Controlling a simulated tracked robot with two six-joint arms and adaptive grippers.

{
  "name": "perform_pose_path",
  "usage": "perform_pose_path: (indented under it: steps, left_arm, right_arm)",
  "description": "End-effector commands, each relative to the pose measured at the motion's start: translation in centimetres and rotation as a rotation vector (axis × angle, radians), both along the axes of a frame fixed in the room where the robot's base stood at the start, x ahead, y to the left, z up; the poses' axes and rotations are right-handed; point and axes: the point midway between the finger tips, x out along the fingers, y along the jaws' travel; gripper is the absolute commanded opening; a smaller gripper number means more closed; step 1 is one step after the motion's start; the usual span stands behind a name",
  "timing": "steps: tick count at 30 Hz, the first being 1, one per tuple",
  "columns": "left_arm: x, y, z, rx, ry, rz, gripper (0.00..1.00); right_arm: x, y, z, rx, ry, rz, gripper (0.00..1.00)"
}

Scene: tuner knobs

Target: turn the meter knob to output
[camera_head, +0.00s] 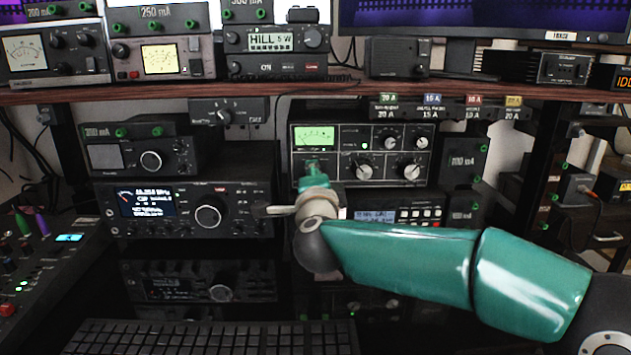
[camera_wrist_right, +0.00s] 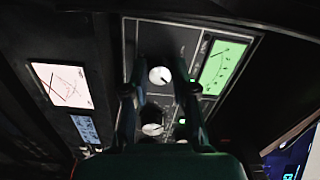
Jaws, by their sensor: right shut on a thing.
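The tuner (camera_head: 340,128) is a grey-framed panel in the rack with a lit green meter (camera_head: 314,136) at its upper left, which also shows in the right wrist view (camera_wrist_right: 223,66). The meter knob (camera_wrist_right: 159,76), with a pale face, sits between the two fingers of my right gripper (camera_wrist_right: 158,88), and they are shut on it. In the head view the right gripper (camera_head: 315,174) is just below the meter and hides the knob. The knob's pointer setting cannot be read. My left gripper is not in view.
A radio with a large dial (camera_head: 208,216) is at the left. A wooden shelf (camera_head: 300,87) runs above, a keyboard (camera_head: 210,338) below.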

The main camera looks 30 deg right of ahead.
Motion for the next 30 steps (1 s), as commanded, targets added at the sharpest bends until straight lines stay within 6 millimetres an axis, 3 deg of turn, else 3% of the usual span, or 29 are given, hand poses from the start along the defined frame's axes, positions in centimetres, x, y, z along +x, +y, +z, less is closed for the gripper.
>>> perform_pose_path:
  steps: [13,14,18,30]
  left_arm:
    - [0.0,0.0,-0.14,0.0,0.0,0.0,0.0]
    - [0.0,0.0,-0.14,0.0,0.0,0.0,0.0]
    - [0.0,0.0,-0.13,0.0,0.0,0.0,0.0]
    - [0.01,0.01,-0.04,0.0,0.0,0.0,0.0]
  right_arm:
    - [-0.12,-0.29,-0.46,0.019,0.0,-0.01,0.0]
    - [-0.12,-0.29,-0.47,0.019,0.0,-0.01,0.3]
    - [-0.08,-0.2,-0.4,0.017,0.0,-0.008,0.52]
    - [-0.43,0.27,-0.18,0.015,-0.003,-0.001,0.52]
